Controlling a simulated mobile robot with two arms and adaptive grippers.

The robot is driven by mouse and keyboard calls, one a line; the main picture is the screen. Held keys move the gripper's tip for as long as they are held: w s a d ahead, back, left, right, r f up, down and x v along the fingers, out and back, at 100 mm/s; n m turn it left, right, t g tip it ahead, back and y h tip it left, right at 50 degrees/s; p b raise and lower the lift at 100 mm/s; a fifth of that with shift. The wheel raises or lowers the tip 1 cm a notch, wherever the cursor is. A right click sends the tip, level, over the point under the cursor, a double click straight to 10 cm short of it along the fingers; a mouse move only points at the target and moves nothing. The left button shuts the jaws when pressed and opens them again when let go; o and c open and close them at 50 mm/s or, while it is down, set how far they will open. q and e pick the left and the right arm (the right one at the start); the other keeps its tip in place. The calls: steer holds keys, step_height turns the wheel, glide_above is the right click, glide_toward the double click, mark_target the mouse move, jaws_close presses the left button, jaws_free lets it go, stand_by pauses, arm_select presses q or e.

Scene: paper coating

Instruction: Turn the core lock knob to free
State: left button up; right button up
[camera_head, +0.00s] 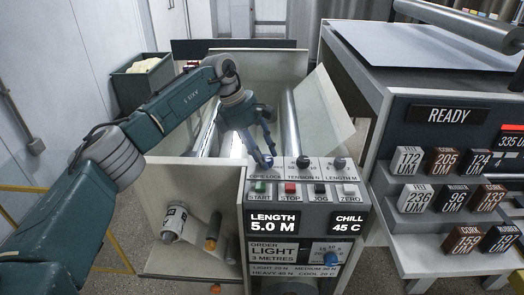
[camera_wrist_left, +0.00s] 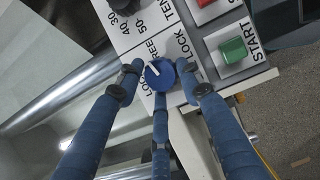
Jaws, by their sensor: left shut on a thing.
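The core lock knob (camera_wrist_left: 160,75) is a small round blue knob with a white pointer line. My left gripper (camera_head: 264,158) reaches down to the top left of the control panel (camera_head: 318,200). Its blue fingers, also in the left wrist view (camera_wrist_left: 162,88), are closed around the knob. In the head view the fingers largely hide the knob. My right gripper is not in view.
The green START button (camera_wrist_left: 233,50) and red STOP button (camera_head: 291,188) are close to the knob. The black TENSION knob (camera_head: 303,161) is to its right. Metal rollers (camera_head: 292,125) lie behind the panel. A READY rack (camera_head: 448,115) with labelled blocks stands at right.

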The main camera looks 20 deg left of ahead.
arm_select(q)
steer(key=shift+w+d+r+m+g+p, duration=0.15)
steer(key=shift+r+m+g+p, duration=0.1)
steer(key=shift+m, duration=0.35)
steer(key=shift+w+d+r+m+g+p, duration=0.15)
steer(key=shift+m+p, duration=0.1)
steer(key=shift+m, duration=0.35)
steer(key=shift+s+f, duration=0.15)
steer(key=shift+f, duration=0.05)
steer(key=o, duration=1.1)
steer(key=shift+m, duration=0.3)
steer(key=shift+s+d, duration=0.1)
steer(key=shift+a+r, duration=0.25)
steer(key=shift+a, duration=0.1)
steer(key=v, duration=1.1)
steer(key=shift+r, duration=0.15)
